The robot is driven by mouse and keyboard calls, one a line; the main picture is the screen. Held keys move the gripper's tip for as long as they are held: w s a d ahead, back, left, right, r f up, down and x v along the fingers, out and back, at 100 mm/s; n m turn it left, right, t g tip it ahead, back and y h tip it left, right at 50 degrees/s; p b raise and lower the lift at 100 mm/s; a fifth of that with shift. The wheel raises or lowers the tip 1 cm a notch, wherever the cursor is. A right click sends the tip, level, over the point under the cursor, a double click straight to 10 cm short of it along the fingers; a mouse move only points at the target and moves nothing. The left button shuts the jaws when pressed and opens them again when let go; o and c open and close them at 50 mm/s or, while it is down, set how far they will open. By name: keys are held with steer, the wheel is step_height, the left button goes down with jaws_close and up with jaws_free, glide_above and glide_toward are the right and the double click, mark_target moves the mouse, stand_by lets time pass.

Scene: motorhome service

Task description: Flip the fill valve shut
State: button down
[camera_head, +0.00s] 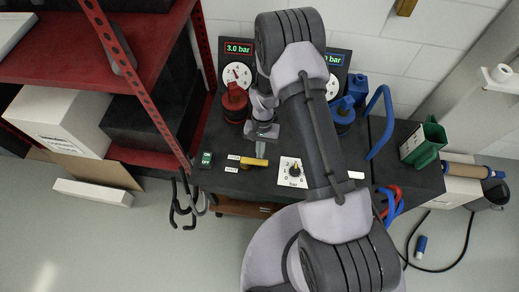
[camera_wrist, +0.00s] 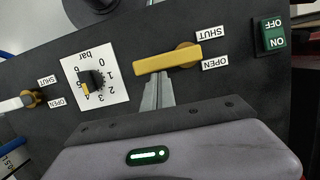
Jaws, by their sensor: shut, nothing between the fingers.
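A yellow valve lever (camera_wrist: 168,59) sits on the dark bench top, its pivot at the right in the wrist view. The lever lies crosswise, pointing left away from its SHUT label (camera_wrist: 233,32) and OPEN label (camera_wrist: 215,62). It also shows in the head view (camera_head: 256,162). My gripper (camera_wrist: 158,78) is shut and empty. Its fingertips are right beside the lever's long edge on the OPEN side; I cannot tell whether they touch it. A second valve with a pale lever (camera_wrist: 14,103) and its own SHUT and OPEN labels is at the left in the wrist view.
A pressure knob (camera_wrist: 91,82) on a white scale stands between the two valves. A green ON/OFF switch (camera_wrist: 272,36) is beyond the yellow lever's labels. Red (camera_head: 235,100) and blue (camera_head: 344,113) fittings stand at the back. A red shelf rack (camera_head: 150,90) borders the bench's left.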

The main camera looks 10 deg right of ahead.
stand_by(0.6)
steer(key=p+v, duration=0.6)
steer(key=v, duration=1.1)
steer(key=shift+r, duration=0.2)
step_height(320, 180, up, 13)
steer(key=t, duration=0.2)
steer(key=s+a+r+t+b, duration=0.15)
steer(key=s+r+t, duration=0.25)
steer(key=s+r, duration=0.95)
steer(key=s+a+r+t, duration=0.1)
steer(key=s+r, duration=0.3)
steer(key=s, duration=0.4)
steer(key=shift+a+r+t+y, duration=0.15)
steer(key=shift+a+t+y, duration=0.2)
steer(key=shift+t, duration=0.35)
